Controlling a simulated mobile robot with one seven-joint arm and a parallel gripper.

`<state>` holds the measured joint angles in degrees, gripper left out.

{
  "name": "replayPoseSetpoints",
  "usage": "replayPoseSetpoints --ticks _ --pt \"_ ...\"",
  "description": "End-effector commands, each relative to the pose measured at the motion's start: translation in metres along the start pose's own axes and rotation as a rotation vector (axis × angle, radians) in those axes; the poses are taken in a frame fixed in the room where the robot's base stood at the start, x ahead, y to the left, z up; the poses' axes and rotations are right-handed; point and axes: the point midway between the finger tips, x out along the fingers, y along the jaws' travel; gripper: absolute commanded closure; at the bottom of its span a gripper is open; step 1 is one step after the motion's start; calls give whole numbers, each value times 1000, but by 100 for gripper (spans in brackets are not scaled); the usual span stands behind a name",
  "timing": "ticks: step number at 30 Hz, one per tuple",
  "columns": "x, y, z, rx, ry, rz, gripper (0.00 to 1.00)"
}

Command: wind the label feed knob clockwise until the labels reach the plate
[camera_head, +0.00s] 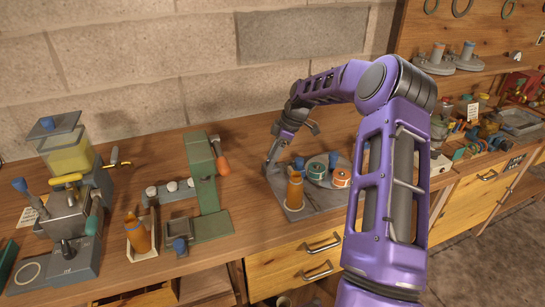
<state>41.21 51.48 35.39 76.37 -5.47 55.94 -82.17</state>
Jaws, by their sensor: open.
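My purple arm reaches over the bench, and my gripper (270,164) is open with its tips low at the left back edge of a grey plate (295,213). On this plate stand an orange-brown bottle (295,192), a teal-and-white reel (317,170) and an orange-and-white reel (341,178). A small blue knob (299,162) shows behind the bottle, to the right of my gripper and apart from it. I cannot tell whether it is the label feed knob, nor where the labels' end lies. My forearm hides part of the bench to the right of the plate.
Another bottle (137,235) stands in a white tray. A grey machine with a yellow tank (68,157) is far left. Crowded small items and a shelf (470,66) lie right.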

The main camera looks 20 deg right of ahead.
Motion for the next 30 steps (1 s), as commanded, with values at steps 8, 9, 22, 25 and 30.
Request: replayPoseSetpoints --ticks 8,9,22,25,30 --pt "1 0 0 0 0 0 43" --pt "0 0 0 0 0 0 51" --pt "0 0 0 1 0 0 100" --pt "0 0 0 4 0 2 100" --pt "1 0 0 37 0 15 100"
